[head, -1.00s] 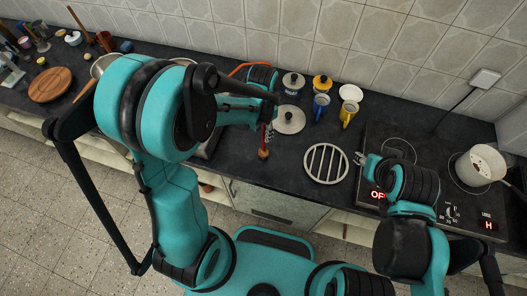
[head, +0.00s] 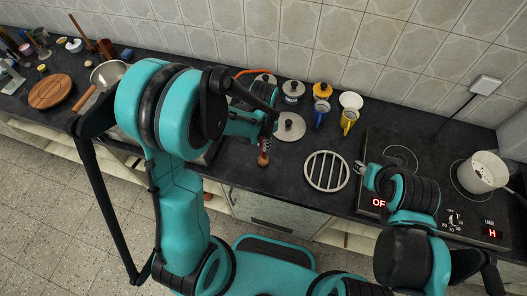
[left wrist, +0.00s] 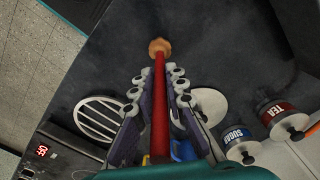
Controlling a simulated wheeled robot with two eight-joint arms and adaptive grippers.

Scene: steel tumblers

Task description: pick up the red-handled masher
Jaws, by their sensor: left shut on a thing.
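The masher shows a red handle (left wrist: 159,105) and a light brown end (left wrist: 159,47) in the left wrist view. My left gripper (left wrist: 158,88) is shut on the red handle, with a finger on each side. In the head view the masher's brown end (head: 263,160) shows below my left gripper (head: 266,138), over the dark counter left of the round grate. I cannot tell whether it touches the counter. My right gripper (head: 360,167) is near the grate and the hob's left edge; its opening is too small to tell.
The round slatted grate (head: 326,171) lies right of the masher, with a lid (head: 290,127) behind it. Blue (head: 320,112) and yellow (head: 348,120) cups and canisters stand farther back. The hob (head: 425,195) with a white pot (head: 482,172) is at right. Bare counter (head: 270,185) lies in front.

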